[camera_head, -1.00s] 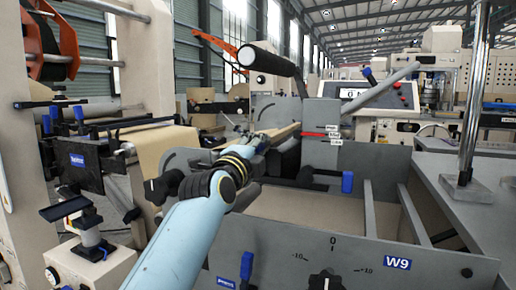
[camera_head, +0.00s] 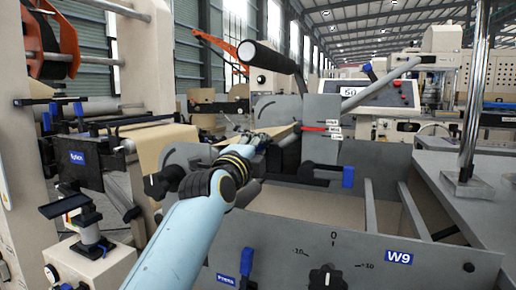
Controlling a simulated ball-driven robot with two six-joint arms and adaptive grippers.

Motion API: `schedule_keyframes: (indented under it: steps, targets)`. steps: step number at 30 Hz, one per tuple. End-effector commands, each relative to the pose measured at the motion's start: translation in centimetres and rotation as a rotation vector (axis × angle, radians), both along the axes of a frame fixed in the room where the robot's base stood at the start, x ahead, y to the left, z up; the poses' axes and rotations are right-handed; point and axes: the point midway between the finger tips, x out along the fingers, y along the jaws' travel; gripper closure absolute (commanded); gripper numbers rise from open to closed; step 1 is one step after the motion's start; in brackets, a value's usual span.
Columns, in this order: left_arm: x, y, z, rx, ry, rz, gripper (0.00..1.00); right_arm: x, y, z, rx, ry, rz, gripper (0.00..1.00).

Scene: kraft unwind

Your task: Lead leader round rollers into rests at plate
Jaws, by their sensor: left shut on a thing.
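My left arm reaches from the bottom into the grey machine, and my left gripper (camera_head: 258,140) is at its far end, small and partly hidden by my own wrist. It is shut on the leader (camera_head: 282,132), a narrow tan strip that shows just beyond the fingers. Brown kraft web (camera_head: 165,143) hangs over a roller on the unwind at the left. Dark rollers (camera_head: 283,160) lie behind the front plate, partly hidden by my arm. The grey plate (camera_head: 322,125) stands upright right of the gripper, with a red pointer and small white labels. My right gripper is not in view.
A black-gripped lever (camera_head: 268,58) rises above the gripper. A blue-handled clamp (camera_head: 347,176) sits at the plate's foot. The grey front panel (camera_head: 300,255) marked W9 has a dial. A chrome post (camera_head: 472,100) stands at the right. The tray behind the panel is open.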

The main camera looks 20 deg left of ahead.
Motion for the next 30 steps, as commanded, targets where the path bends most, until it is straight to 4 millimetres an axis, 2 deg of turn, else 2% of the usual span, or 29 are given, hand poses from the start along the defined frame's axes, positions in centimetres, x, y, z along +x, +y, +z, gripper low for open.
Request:
schedule_keyframes:
  steps: [4,5,11,19,22,30]
  targets:
    - [0.0,0.0,-0.1,0.000,0.004,-0.001,1.00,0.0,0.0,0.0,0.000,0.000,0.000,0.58]
    - [0.0,0.0,-0.1,0.000,0.004,-0.001,0.79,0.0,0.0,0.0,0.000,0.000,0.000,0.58]
    - [0.0,0.0,-0.2,0.000,0.004,-0.001,0.53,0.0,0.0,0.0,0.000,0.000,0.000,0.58]
    - [-0.1,0.0,-0.2,0.001,0.005,-0.001,0.53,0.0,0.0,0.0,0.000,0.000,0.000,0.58]
    - [-0.7,0.0,-0.3,0.000,0.005,-0.001,0.53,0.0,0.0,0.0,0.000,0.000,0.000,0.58]
    - [-4.9,0.3,-1.0,-0.006,0.008,-0.001,0.53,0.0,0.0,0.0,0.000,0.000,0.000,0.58]
